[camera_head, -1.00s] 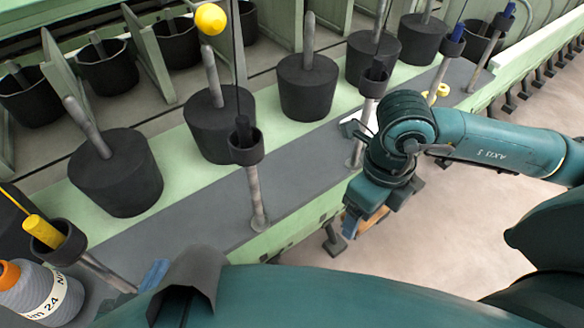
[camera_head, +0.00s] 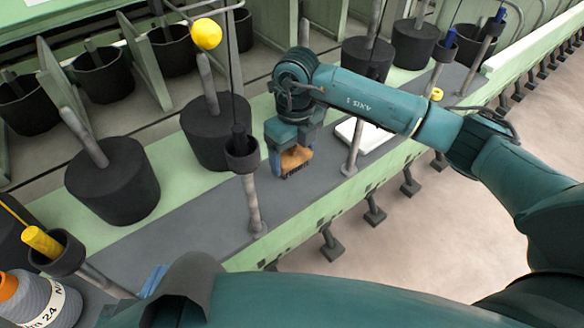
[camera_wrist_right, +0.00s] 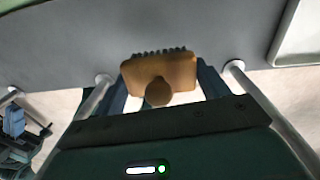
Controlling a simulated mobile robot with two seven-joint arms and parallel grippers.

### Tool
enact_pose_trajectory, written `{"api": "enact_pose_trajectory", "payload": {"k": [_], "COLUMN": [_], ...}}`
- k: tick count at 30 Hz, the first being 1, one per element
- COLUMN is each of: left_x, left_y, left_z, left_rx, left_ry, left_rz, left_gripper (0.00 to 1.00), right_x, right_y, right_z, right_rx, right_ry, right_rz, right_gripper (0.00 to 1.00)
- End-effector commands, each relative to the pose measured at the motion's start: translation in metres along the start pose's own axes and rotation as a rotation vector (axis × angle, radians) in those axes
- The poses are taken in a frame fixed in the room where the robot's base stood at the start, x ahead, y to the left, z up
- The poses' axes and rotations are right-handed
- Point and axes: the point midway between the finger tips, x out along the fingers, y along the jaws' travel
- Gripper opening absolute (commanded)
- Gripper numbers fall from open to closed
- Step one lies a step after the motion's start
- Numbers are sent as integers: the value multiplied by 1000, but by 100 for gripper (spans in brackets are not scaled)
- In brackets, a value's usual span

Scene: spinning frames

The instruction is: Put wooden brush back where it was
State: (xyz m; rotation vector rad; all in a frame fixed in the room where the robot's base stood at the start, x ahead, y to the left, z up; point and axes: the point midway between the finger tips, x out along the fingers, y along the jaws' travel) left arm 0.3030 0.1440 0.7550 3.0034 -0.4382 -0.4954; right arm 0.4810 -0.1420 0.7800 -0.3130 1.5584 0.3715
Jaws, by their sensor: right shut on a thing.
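The wooden brush (camera_head: 297,158) has a tan body and dark bristles. My right gripper (camera_head: 291,146) is shut on it, over the grey strip of the machine ledge (camera_head: 215,215). In the right wrist view the brush (camera_wrist_right: 160,72) sits between the two fingers (camera_wrist_right: 160,90), its round knob facing the camera and bristles pointing to the top of the picture. I cannot tell whether the bristles touch the ledge. A blue part at my left gripper (camera_head: 155,280) shows at the lower left, mostly hidden behind my own arm; its opening cannot be told.
A flat white tray-like piece (camera_head: 364,135) lies on the ledge right of the brush. Metal posts with black cups (camera_head: 243,155) stand on the ledge. Dark bobbins (camera_head: 112,180) line the back. A yellow ball (camera_head: 206,34) hangs near. A grey yarn cone (camera_head: 40,300) is lower left.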

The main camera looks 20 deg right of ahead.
Motion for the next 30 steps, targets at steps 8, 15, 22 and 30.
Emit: {"api": "enact_pose_trajectory", "payload": {"k": [8,15,22,30], "left_x": [-2,-5,-5,-5], "left_y": [0,0,-1,-2], "left_z": [1,2,-1,-2], "left_rx": [-3,-2,-1,3], "left_ry": [4,4,13,18], "left_rz": [-2,-5,-6,-8], "left_gripper": [0,0,0,0], "right_x": [26,54,54,56], "right_y": [-1,-3,-3,-3], "right_z": [0,5,4,4], "right_rx": [1,1,1,1], "right_ry": [-1,-4,-5,-4], "right_rz": [1,0,-1,-1], "right_gripper": [49,49,49,88]}}
